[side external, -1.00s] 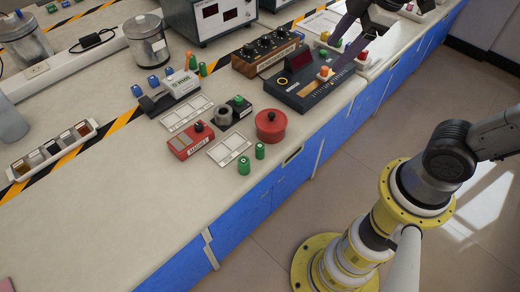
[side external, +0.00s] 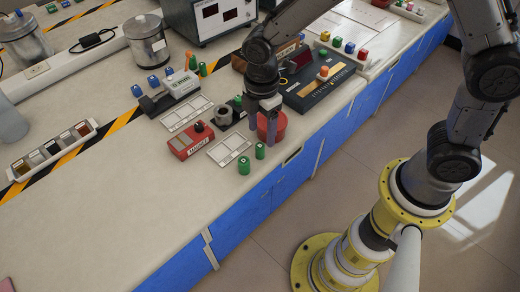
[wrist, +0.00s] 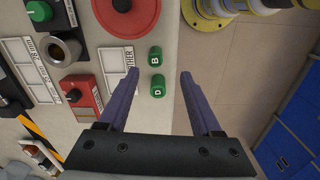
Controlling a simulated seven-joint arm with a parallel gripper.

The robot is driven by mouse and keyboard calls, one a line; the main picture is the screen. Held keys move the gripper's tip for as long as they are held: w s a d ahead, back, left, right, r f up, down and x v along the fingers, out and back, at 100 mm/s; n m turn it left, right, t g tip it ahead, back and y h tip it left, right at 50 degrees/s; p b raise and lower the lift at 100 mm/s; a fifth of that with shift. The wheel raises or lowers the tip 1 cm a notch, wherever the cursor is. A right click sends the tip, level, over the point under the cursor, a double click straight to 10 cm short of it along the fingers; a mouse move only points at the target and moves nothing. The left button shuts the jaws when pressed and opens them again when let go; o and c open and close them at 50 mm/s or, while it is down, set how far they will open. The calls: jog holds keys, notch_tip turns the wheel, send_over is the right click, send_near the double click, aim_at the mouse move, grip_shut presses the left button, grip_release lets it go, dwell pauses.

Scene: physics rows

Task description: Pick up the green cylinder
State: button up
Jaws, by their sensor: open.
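Two short green cylinders stand near the front edge of the bench: one (side external: 243,165) to the left, one (side external: 260,152) to its right. In the wrist view they show as one marked B (wrist: 154,56) and one marked D (wrist: 158,86). My gripper (side external: 262,132) points down with its purple fingers apart, in front of the red round pot (side external: 280,127) and partly hiding it. In the wrist view the gripper (wrist: 161,74) has both cylinders within or near the gap between its fingers. It holds nothing and appears above them.
A white sectioned card (side external: 229,148) and a red switch box (side external: 191,142) lie left of the cylinders. A black block (side external: 226,118) with a metal ring and a green-topped part stands behind. More green pieces (side external: 203,69) stand further back. The bench's left front is clear.

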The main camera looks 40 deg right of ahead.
aim_at(260, 146)
jog(key=f, duration=0.8)
jog(key=shift+w+d+f, duration=0.15)
jog(key=shift+w, duration=0.25)
grip_shut()
